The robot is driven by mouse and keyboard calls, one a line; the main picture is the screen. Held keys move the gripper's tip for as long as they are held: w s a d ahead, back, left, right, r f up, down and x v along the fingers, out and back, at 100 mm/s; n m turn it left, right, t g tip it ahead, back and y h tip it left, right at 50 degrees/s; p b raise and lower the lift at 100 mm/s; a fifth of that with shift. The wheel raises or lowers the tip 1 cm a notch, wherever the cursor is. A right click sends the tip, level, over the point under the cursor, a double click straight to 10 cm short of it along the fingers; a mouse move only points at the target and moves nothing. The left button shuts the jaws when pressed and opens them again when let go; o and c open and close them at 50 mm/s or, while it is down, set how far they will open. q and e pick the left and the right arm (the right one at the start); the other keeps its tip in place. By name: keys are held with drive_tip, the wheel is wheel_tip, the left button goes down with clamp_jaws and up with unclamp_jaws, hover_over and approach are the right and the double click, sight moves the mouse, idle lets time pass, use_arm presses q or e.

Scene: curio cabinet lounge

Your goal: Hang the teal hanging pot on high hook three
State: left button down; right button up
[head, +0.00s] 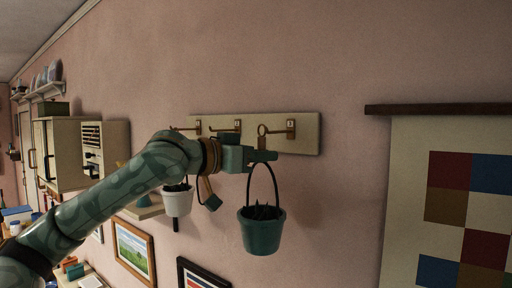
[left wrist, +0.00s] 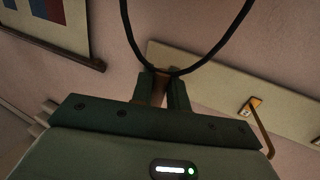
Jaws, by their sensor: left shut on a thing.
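The teal hanging pot (head: 262,234) hangs upright in the air in the head view, with dark contents and a thin black loop handle. My left gripper (head: 264,155) is shut on the top of this handle; the wrist view shows the handle (left wrist: 127,25) and a brown piece between the fingers (left wrist: 165,91). A brass ring (head: 262,129) stands up above the fingers. High hook three (head: 291,127) is a brass hook at the right end of a cream board. Its arm reaches the ring in the picture; I cannot tell whether they are engaged. My right gripper is not in view.
The cream board (head: 309,144) carries two other hooks (head: 238,126) to the left. A white pot (head: 178,203) hangs lower, behind my arm. Framed pictures (head: 132,250) and a cabinet (head: 62,155) are at left. A checkered wall hanging (head: 408,190) is at right. The wall between is bare.

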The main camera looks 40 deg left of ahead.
use_arm(q)
drive_tip(key=shift+w+a+r, duration=0.1)
drive_tip(key=shift+w+r, duration=0.05)
drive_tip(key=shift+w, duration=0.1)
drive_tip(key=w, duration=0.1)
drive_tip(key=w+f, duration=0.1)
drive_tip(key=shift+w+b, duration=0.35)
drive_tip(key=shift+a, duration=0.1)
drive_tip(key=shift+w, duration=0.1)
drive_tip(key=c, duration=1.3)
unclamp_jaws()
drive_tip(key=shift+f, duration=0.2)
